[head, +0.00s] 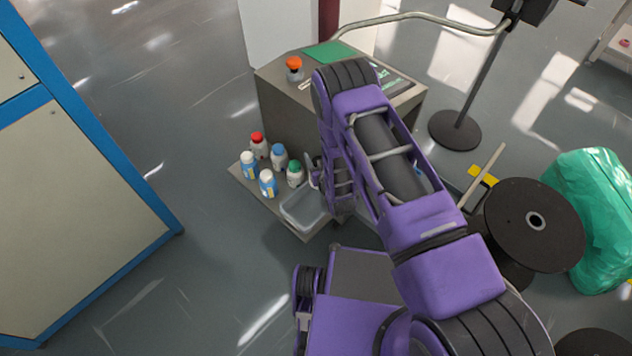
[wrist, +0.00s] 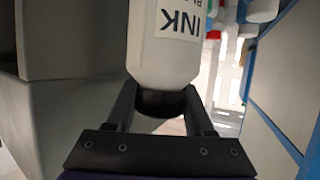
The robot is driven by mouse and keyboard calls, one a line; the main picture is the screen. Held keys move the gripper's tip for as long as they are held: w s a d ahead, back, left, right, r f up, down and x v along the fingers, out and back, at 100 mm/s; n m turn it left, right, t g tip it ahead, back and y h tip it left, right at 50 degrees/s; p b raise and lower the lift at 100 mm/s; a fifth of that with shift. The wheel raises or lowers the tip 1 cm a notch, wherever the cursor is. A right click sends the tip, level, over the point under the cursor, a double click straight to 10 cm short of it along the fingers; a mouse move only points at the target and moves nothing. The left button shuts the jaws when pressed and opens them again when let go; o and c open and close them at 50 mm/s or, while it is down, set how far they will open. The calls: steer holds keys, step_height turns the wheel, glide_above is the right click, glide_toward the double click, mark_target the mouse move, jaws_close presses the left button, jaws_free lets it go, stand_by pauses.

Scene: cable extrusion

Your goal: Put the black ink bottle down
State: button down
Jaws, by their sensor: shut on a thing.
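The black ink bottle (wrist: 168,45) is a white bottle with a black cap (wrist: 160,102) and a label reading "INK" with part of a second word. It fills the upper middle of the wrist view, where its lettering is upside down. My gripper (wrist: 160,98) is shut on it at the cap, one finger on each side. The bottle's far end is out of that frame. In the head view my purple arm reaches over the machine's side shelf and hides most of the gripper and the held bottle.
The grey machine (head: 285,98) has an orange knob (head: 294,68). A cable reel (head: 510,230) stands right; a blue-edged cabinet (head: 80,200) stands left.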

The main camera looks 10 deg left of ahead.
step_height(320, 180, down, 12)
steer(key=shift+f+b, duration=0.2)
steer(key=shift+b, duration=1)
steer(key=shift+f, duration=0.15)
steer(key=c, duration=0.6)
jaws_free()
steer(key=shift+o, duration=0.2)
steer(key=shift+s+r, duration=0.1)
steer(key=shift+r, duration=0.1)
